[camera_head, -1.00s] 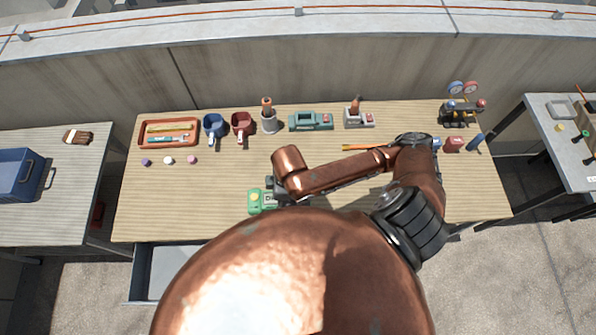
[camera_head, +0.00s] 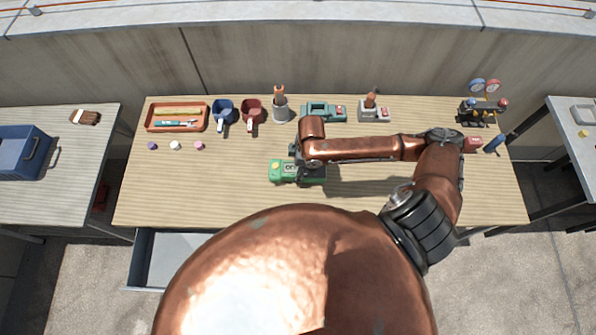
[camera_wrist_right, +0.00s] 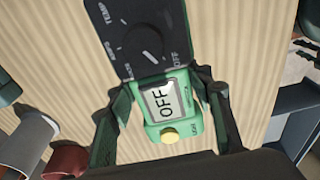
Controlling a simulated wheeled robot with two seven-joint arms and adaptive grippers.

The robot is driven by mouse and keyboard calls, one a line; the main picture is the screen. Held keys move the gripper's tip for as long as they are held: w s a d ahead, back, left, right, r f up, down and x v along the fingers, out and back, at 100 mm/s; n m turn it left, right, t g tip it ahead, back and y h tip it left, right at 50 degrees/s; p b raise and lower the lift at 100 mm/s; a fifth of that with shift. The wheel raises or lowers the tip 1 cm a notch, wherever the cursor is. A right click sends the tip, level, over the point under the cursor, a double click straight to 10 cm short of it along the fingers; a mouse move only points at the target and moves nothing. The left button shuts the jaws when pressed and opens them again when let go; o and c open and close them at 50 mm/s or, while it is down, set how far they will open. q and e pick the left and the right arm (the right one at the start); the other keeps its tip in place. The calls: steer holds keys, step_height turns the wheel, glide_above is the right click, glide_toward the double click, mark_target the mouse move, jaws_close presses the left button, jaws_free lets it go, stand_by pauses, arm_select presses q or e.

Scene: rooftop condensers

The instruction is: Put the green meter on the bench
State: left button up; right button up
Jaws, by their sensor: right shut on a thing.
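The green meter (camera_head: 283,172) is over the middle of the wooden bench (camera_head: 235,205) in the head view. In the wrist view the meter (camera_wrist_right: 164,104) shows a display reading OFF, a yellow button and a dark dial panel. My right gripper (camera_wrist_right: 168,92) is shut on the meter, with one finger on each side of it. In the head view my right gripper (camera_head: 297,153) is partly hidden by my copper arm. I cannot tell whether the meter touches the bench top. My left gripper is not in view.
An orange tray (camera_head: 148,117), blue mug (camera_head: 222,112), red mug (camera_head: 250,112), cup with a tool (camera_head: 280,108), teal device (camera_head: 325,112) and gauge set (camera_head: 483,105) line the back. Small caps lie at left. An open drawer (camera_head: 160,262) juts out in front.

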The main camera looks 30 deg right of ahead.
step_height(320, 180, down, 2)
steer(key=shift+s+f, duration=0.1)
steer(key=shift+f, duration=0.05)
steer(key=o, duration=1.6)
steer(key=r, duration=0.4)
steer(key=d+r+p, duration=0.1)
steer(key=r, duration=0.3)
steer(key=s+r, duration=0.1)
steer(key=r, duration=0.3)
steer(key=shift+d, duration=0.2)
